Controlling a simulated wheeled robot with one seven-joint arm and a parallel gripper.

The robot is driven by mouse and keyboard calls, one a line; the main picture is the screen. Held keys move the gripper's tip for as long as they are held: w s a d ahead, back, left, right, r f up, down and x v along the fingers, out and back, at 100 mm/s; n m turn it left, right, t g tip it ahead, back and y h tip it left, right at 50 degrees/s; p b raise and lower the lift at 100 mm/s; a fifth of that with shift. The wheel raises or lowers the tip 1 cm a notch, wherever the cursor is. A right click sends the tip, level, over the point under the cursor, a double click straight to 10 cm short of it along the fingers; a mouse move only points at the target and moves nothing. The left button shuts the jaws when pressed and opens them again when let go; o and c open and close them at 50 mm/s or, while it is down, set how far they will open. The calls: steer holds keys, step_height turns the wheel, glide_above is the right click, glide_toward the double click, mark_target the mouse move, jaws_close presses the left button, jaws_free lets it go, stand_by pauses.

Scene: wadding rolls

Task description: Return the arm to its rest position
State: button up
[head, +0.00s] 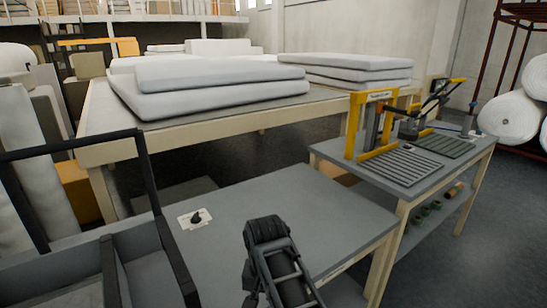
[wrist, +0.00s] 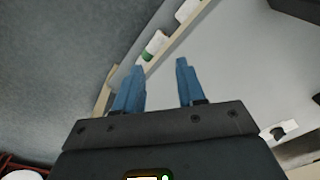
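My gripper (wrist: 161,68) shows in the wrist view with its two blue fingers apart and nothing between them. It is over or near the edge of a grey worktable, which also shows in the head view (head: 290,200). In the head view my black arm rises in front of this table at the lower middle; the fingers cannot be made out there. A white card with a small dark object (head: 195,218) lies on the table's left part, and a similar card shows at the right of the wrist view (wrist: 280,131).
A bench (head: 400,178) with a yellow-framed device stands to the right. A large table with stacked white pads (head: 220,78) is behind. A dark frame (head: 150,175) stands at left. White rolls (head: 511,118) are at far right. Open floor (head: 500,235) lies at lower right.

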steer(key=s+d+f+t, duration=0.5)
steer(key=s+d+f, duration=0.9)
steer(key=s+d+t, duration=0.1)
steer(key=s+d, duration=0.3)
steer(key=s, duration=0.4)
steer(key=s+d+r+n+t, duration=0.1)
steer(key=s+d+r+t, duration=0.2)
steer(key=s, duration=0.5)
steer(key=s+r+t, duration=0.1)
steer(key=s+r, duration=0.4)
steer(key=r, duration=0.4)
steer(key=s+d+r+t, duration=0.1)
steer(key=s+r+t, duration=0.1)
steer(key=s+r, duration=0.4)
steer(key=s+d+r+t, duration=0.1)
steer(key=s+r, duration=0.4)
steer(key=r, duration=0.7)
steer(key=shift+s+d+t, duration=0.15)
steer(key=shift+s+t, duration=0.2)
steer(key=shift+t, duration=0.15)
